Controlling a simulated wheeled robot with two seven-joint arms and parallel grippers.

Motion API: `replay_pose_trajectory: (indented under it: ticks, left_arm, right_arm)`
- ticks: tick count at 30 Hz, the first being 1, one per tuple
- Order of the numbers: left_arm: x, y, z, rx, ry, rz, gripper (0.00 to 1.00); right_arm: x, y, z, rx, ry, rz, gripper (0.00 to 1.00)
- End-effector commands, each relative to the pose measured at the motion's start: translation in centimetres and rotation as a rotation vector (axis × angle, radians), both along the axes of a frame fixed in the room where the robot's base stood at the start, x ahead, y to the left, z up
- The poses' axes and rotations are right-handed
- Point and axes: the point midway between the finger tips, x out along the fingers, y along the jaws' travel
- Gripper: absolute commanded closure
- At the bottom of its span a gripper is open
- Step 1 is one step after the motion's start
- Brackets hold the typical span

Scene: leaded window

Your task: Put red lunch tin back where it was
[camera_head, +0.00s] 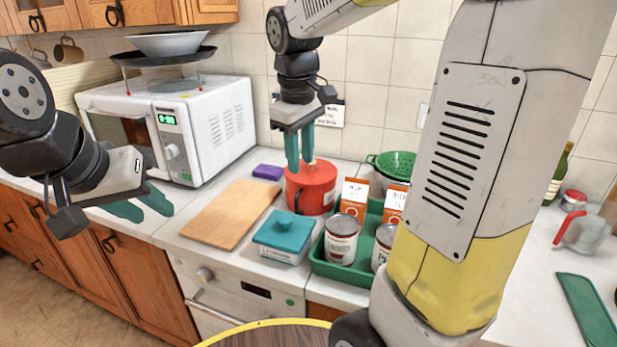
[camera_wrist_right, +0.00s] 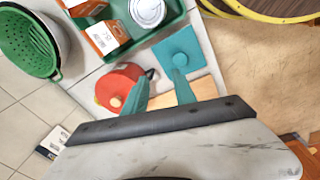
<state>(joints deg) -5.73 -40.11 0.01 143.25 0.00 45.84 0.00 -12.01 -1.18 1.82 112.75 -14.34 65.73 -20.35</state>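A red round lidded container (camera_head: 314,192) with a pale knob stands on the counter behind the teal-lidded box; I take it as the red lunch tin. It also shows in the right wrist view (camera_wrist_right: 118,82), partly behind a finger. My right gripper (camera_head: 299,150) points down above the tin, its teal fingers apart with nothing between them. In the right wrist view the fingers (camera_wrist_right: 163,92) are also apart. Whether they touch the knob is hard to tell. My left gripper (camera_head: 142,207) is open and empty in front of the microwave.
A wooden board (camera_head: 232,212), a teal-lidded box (camera_head: 284,234) and a purple block (camera_head: 268,172) lie near the tin. A green tray (camera_head: 335,270) with cans and orange cartons stands right of it. A microwave (camera_head: 190,125) is at left, a green colander (camera_head: 395,164) behind the tray.

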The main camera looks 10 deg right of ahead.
Motion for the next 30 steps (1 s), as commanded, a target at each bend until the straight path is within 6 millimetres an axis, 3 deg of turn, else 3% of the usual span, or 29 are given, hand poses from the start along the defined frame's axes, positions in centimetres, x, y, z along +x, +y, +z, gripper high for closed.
replay_pose_trajectory:
  ticks: [1,6,12,18,30]
  left_arm:
    - [0.0,0.0,0.0,0.0,0.0,0.0,0.64]
    - [0.0,0.0,0.0,0.0,0.0,0.0,0.64]
    - [0.0,0.0,0.0,0.0,0.0,0.0,0.64]
    - [0.0,0.0,0.0,0.0,0.0,0.0,0.64]
    - [0.0,0.0,0.0,0.0,0.0,0.0,0.64]
  right_arm:
    - [-2.0,-0.6,0.8,0.045,-0.05,-0.064,0.68]
    - [-7.6,-1.4,1.8,0.21,-0.2,-0.292,0.68]
    - [-12.1,-1.6,1.3,0.371,-0.325,-0.497,0.68]
    - [-13.5,-1.5,0.8,0.438,-0.371,-0.577,0.68]
    - [-13.6,-1.5,0.8,0.441,-0.371,-0.58,0.68]
